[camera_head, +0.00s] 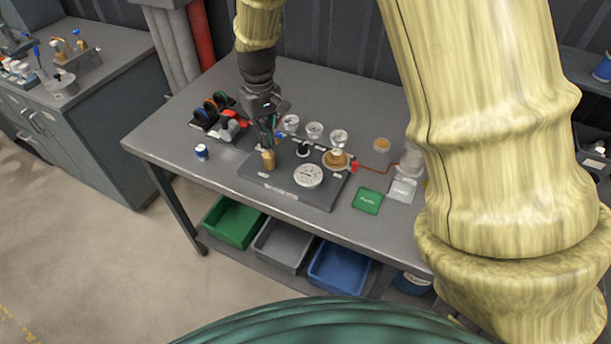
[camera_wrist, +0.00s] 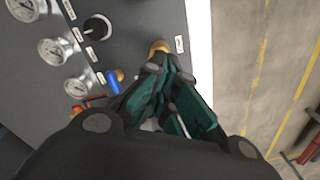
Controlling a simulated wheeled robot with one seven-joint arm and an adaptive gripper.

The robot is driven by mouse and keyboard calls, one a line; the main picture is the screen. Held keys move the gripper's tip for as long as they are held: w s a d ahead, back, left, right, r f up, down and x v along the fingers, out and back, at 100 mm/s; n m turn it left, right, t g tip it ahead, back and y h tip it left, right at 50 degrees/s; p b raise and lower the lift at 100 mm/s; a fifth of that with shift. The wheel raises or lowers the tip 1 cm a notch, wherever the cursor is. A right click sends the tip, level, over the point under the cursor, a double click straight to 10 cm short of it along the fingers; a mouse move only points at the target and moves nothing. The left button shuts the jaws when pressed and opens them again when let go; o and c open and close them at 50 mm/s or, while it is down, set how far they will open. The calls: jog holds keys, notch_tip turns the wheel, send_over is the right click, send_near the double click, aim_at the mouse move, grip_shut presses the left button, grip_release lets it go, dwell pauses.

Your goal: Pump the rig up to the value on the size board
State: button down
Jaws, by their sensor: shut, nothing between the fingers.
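The pump rig (camera_head: 290,192) is a dark grey panel lying on the grey table. A white dial gauge (camera_head: 308,175) sits at its front middle, with a black knob (camera_head: 303,149) behind it. A brass piece (camera_head: 268,160) stands at the rig's left, and its rounded top also shows in the wrist view (camera_wrist: 160,47). My gripper (camera_head: 270,142) is shut and empty, pointing down at the brass piece; I cannot tell whether the tips touch it. A blue lever (camera_wrist: 113,80) lies beside the gripper. I cannot make out a size board's value; a green card (camera_head: 367,201) has unreadable lettering.
Several round gauges (camera_head: 314,130) stand behind the rig. A small blue-and-white container (camera_head: 201,152) and coloured rings (camera_head: 212,108) are to the left. A red line (camera_head: 377,169) runs right. Green (camera_head: 233,222), grey (camera_head: 283,247) and blue (camera_head: 338,268) bins sit below.

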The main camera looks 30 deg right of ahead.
jog(key=shift+f+b, duration=0.3)
jog(key=shift+f, duration=0.8)
jog(key=shift+s+r, duration=0.1)
jog(key=shift+r+p, duration=1.7)
jog(key=shift+f, duration=0.2)
jog(key=shift+f+b, duration=0.65)
jog(key=shift+f, duration=0.95)
jog(key=shift+r, duration=0.15)
jog(key=shift+r+p, duration=1.65)
